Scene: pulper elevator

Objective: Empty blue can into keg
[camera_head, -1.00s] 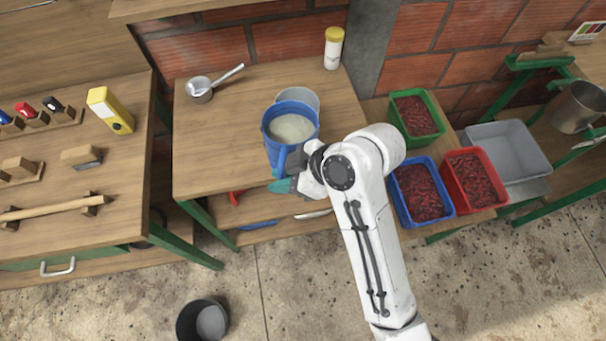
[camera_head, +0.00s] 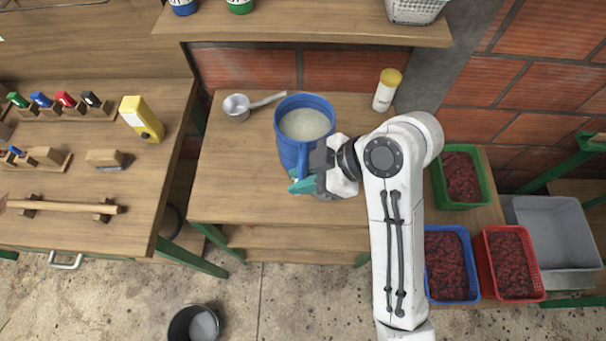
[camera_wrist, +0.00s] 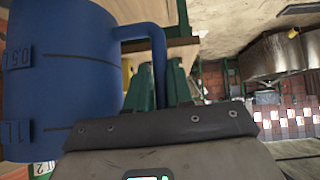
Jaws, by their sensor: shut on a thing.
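The blue can (camera_head: 289,150) is a blue jug with a side handle and pale contents visible through its open top. It looks upright, over the middle table. My gripper (camera_head: 304,180) is shut on its handle side, at the front right of the can. In the wrist view, the blue can (camera_wrist: 62,70) fills the left, with volume marks on its wall, and its handle (camera_wrist: 158,55) reaches to my teal fingers (camera_wrist: 162,88). I cannot tell whether the can touches the table. No vessel is surely recognisable as the keg.
A metal scoop (camera_head: 238,108) and a yellow-capped bottle (camera_head: 387,90) stand at the table's back. Green (camera_head: 484,195), blue (camera_head: 470,290) and red (camera_head: 536,288) crates hold red contents, beside a grey tub (camera_head: 555,240). A dark bucket (camera_head: 178,323) stands on the floor.

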